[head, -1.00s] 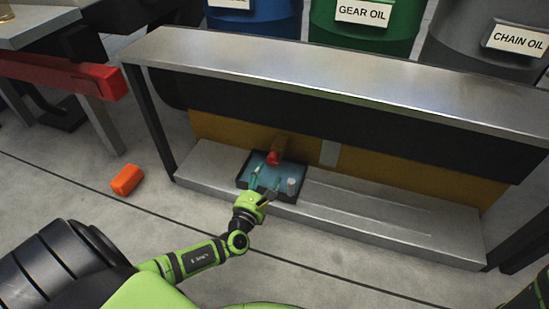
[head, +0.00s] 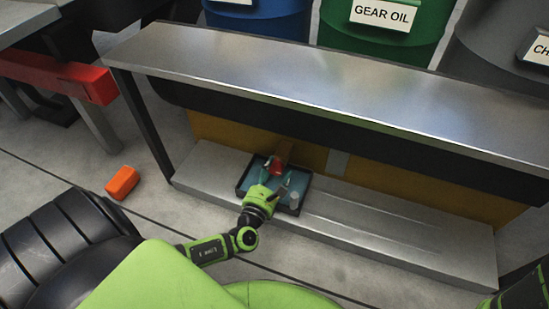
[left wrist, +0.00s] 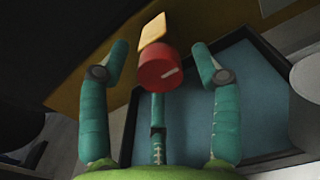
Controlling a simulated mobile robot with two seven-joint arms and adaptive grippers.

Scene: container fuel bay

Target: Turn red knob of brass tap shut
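The red knob (left wrist: 160,68) of the tap is in the left wrist view, with a pale mark on its face and a tan block-like part (left wrist: 153,29) behind it. My left gripper (left wrist: 158,62) is open. Its two green fingers stand left and right of the knob, with gaps on both sides; whether the tips reach past the knob is hard to tell. In the head view my left gripper (head: 275,178) is over the tray. My right gripper is not in view.
A dark-rimmed tray (head: 240,188) with a blue inside lies under the tap on the metal ledge (head: 400,232), with a small grey cylinder (head: 294,199) in it. A metal shelf (head: 330,85) overhangs the tap. An orange block (head: 122,182) lies on the floor.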

